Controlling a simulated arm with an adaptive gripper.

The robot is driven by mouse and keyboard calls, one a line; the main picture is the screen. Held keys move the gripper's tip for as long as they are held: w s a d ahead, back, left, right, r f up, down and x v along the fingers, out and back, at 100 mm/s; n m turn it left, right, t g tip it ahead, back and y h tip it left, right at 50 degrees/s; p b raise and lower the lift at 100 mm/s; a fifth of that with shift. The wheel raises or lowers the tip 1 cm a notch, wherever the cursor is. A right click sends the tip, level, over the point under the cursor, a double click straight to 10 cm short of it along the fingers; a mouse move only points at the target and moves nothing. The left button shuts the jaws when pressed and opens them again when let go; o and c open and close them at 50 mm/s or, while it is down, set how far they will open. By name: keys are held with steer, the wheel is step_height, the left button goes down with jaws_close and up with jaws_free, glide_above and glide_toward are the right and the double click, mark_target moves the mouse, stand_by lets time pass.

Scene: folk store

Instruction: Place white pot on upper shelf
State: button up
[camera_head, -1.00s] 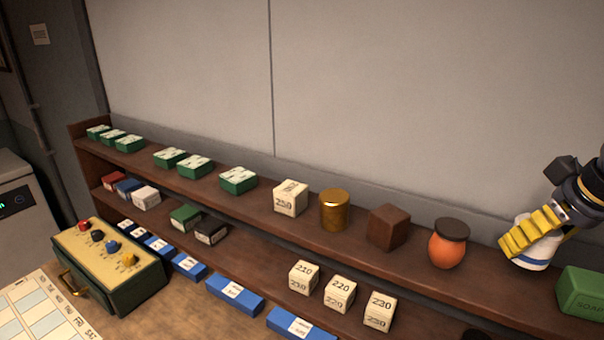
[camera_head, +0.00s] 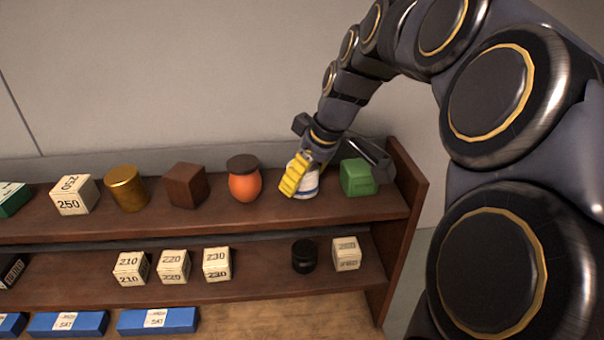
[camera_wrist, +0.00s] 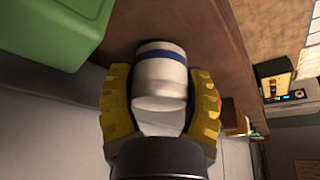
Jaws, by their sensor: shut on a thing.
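The white pot (camera_head: 310,184) with a blue band is at the upper shelf (camera_head: 215,208), between an orange pot with a dark lid (camera_head: 244,180) and a green block (camera_head: 357,178). My gripper (camera_head: 299,178) has its yellow fingers around the white pot and is shut on it. In the wrist view the white pot (camera_wrist: 161,82) sits between the two yellow fingers (camera_wrist: 160,108). Its base appears to be at the shelf board; I cannot tell for certain whether it touches. The fingers hide part of the pot in the head view.
To the left on the upper shelf stand a brown cube (camera_head: 186,186), a gold cylinder (camera_head: 125,189) and a white 250 box (camera_head: 74,196). The lower shelf holds numbered boxes (camera_head: 173,267) and a black jar (camera_head: 304,256). The shelf's right side panel (camera_head: 405,215) is close.

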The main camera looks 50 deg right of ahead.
steer(key=o, duration=1.1)
steer(key=v, duration=1.2)
steer(key=w+a+f+n+g+y, duration=0.1)
steer(key=a+f, duration=0.2)
steer(key=a, duration=0.5)
steer(key=w+a+f+g, duration=0.2)
steer(key=a+f, duration=0.2)
steer(key=a, duration=0.4)
steer(key=s+a+f+m+g+h, duration=0.1)
steer(key=s+a+f+g, duration=0.2)
steer(key=s+a+f, duration=0.7)
steer(key=shift+s+a+f, duration=0.2)
steer(key=shift+s+f, duration=0.7)
steer(key=shift+s, duration=0.1)
